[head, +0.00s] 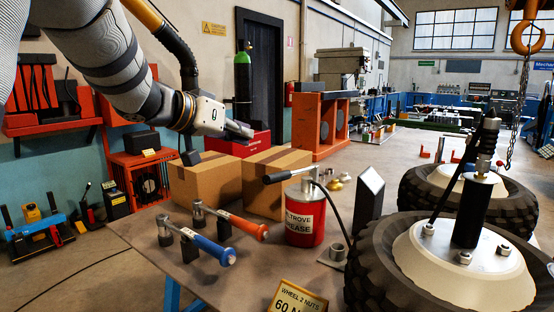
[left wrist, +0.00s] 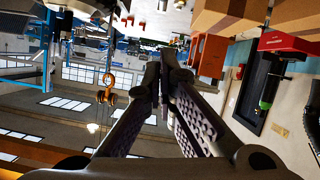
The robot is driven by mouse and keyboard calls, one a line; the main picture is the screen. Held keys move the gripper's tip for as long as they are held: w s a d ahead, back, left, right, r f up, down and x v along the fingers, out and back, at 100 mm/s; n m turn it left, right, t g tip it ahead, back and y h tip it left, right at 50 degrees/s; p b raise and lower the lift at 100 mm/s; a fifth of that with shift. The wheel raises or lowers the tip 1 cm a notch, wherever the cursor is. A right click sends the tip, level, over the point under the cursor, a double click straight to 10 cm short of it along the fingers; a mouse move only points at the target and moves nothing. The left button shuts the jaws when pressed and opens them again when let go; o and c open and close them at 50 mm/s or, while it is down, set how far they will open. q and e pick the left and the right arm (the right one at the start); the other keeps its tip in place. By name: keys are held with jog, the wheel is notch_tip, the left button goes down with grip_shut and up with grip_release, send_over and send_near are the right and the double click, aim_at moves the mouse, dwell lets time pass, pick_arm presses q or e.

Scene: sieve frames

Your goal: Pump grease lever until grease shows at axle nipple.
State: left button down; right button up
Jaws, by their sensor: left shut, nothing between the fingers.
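A black hose (head: 335,205) curves off to the can's right. The near wheel's black axle post (head: 470,212) rises from a pale hub at the right; its small fittings are too small to judge for grease. My left gripper (head: 246,131) is shut and empty, above and left of the lever, apart from it. Its closed fingers (left wrist: 163,62) show in the left wrist view. My right gripper is out of view.
Two cardboard boxes (head: 205,186) sit behind the can, below my left gripper. Blue (head: 207,245) and orange (head: 240,224) handled wrenches lie on stands left of the can. A dark upright panel (head: 369,194) stands right of it. A sign (head: 298,301) sits at the front.

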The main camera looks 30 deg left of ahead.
pick_arm(q)
jog(key=w+f, duration=0.2)
jog(key=w, duration=0.1)
jog(key=w+d+f, duration=0.1)
jog(key=w+f, duration=0.1)
jog(key=w, duration=0.1)
jog(key=w+d+f, duration=0.1)
jog(key=w+f, duration=0.1)
jog(key=f, duration=0.1)
jog(key=shift+w, duration=0.4)
jog(key=shift+s+f, duration=0.1)
jog(key=shift+f, duration=0.25)
